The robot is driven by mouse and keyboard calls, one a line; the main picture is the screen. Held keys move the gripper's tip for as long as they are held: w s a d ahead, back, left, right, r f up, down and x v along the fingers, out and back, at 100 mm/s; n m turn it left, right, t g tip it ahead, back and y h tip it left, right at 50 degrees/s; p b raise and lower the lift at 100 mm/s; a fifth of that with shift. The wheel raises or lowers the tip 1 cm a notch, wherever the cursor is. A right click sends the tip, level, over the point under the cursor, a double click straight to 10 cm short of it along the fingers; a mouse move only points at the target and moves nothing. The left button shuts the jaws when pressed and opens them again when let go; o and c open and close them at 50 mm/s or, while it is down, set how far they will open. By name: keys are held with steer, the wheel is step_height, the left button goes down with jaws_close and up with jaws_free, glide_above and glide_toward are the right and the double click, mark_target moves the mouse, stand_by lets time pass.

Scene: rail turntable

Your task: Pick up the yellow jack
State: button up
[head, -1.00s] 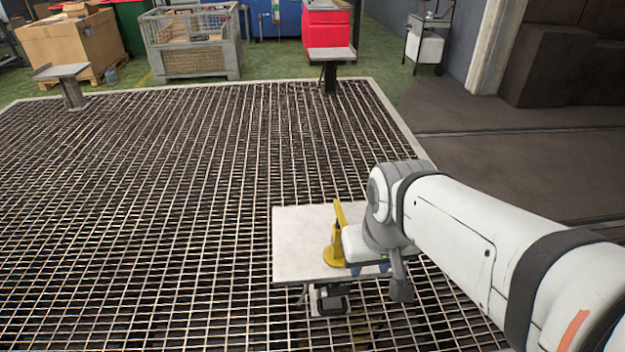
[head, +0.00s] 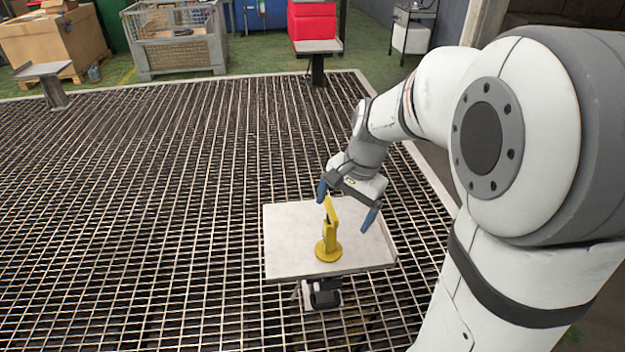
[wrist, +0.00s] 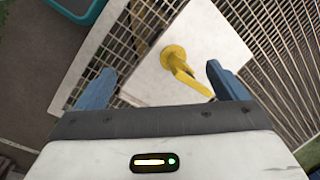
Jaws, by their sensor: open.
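The yellow jack (head: 328,243) stands upright on a pale square table top (head: 290,262). It has a round base and a slanted arm at its top. My gripper (head: 347,210) is open, with two blue fingers above the table, at the jack's upper end in the head view. In the wrist view the jack (wrist: 176,62) shows beyond my gripper (wrist: 155,82), its base farther off and its arm reaching toward the right finger. The fingers are apart with nothing held between them. I cannot tell the exact height gap between fingers and jack.
Metal grating (head: 130,200) surrounds the table. A dark device (head: 322,294) sits below the table's front edge. Other small stands (head: 318,48) and (head: 43,70) rise at the far edge. A wire crate (head: 175,40) and a red cabinet (head: 312,22) stand beyond on green floor.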

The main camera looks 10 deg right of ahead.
mark_target(328, 215)
steer(key=shift+o, duration=0.7)
steer(key=w+d+f+m+g+y, duration=0.1)
steer(key=w+d+f+m+y, duration=0.1)
steer(key=w+f+m, duration=0.5)
steer(key=w+f, duration=0.1)
steer(key=w, duration=0.3)
steer(key=shift+d+m+p, duration=0.3)
steer(key=shift+p, duration=0.1)
steer(key=x, duration=0.5)
steer(key=w+p+x, duration=0.1)
steer(key=x, duration=0.2)
steer(key=shift+a, duration=0.25)
steer(key=shift+m, duration=0.3)
steer(key=c, duration=1.7)
